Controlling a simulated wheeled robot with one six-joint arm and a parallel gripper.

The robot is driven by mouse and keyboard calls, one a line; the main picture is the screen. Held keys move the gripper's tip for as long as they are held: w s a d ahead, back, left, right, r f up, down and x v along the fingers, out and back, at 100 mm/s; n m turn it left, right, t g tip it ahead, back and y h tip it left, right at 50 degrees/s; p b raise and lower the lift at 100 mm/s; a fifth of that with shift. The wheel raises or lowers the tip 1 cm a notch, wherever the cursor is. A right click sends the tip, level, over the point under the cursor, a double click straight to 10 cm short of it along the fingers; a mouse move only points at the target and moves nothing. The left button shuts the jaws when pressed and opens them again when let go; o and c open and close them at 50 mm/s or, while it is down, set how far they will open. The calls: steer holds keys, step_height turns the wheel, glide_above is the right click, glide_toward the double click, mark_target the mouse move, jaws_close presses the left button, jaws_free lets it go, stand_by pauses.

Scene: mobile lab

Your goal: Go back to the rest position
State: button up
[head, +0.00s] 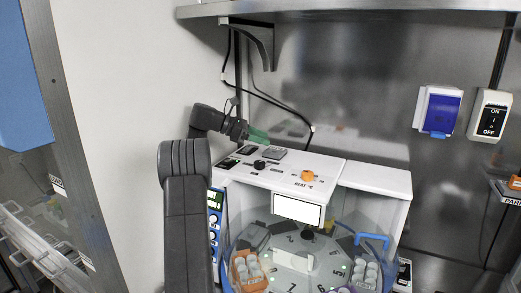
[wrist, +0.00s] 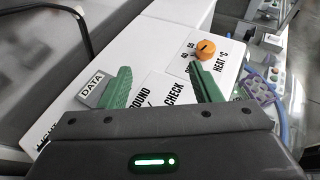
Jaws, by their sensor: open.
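My gripper (head: 257,136) is at the end of my dark arm, above the left part of the white machine's top panel (head: 329,167). In the wrist view its two green fingers (wrist: 163,87) are spread apart with nothing between them. Below them show the panel's words, a grey DATA block (wrist: 92,88) and an orange HEAT knob (wrist: 205,49). The fingers look apart from the panel, but the exact gap is hard to tell.
A metal shelf with a bracket (head: 262,45) hangs above my arm. Black cables run down the back wall. A clear round drum (head: 310,262) holding racks of vials stands at the machine's front. A switch box (head: 489,115) and a blue-lidded socket (head: 437,110) are on the right wall.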

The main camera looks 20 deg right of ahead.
mark_target(259, 162)
steer(key=shift+r, duration=0.25)
steer(key=shift+f, duration=0.1)
step_height(259, 162, down, 10)
steer(key=shift+r+p, duration=0.1)
steer(key=shift+p, duration=0.6)
steer(key=shift+n+t, duration=0.3)
steer(key=shift+t, duration=0.1)
steer(key=shift+g, duration=0.3)
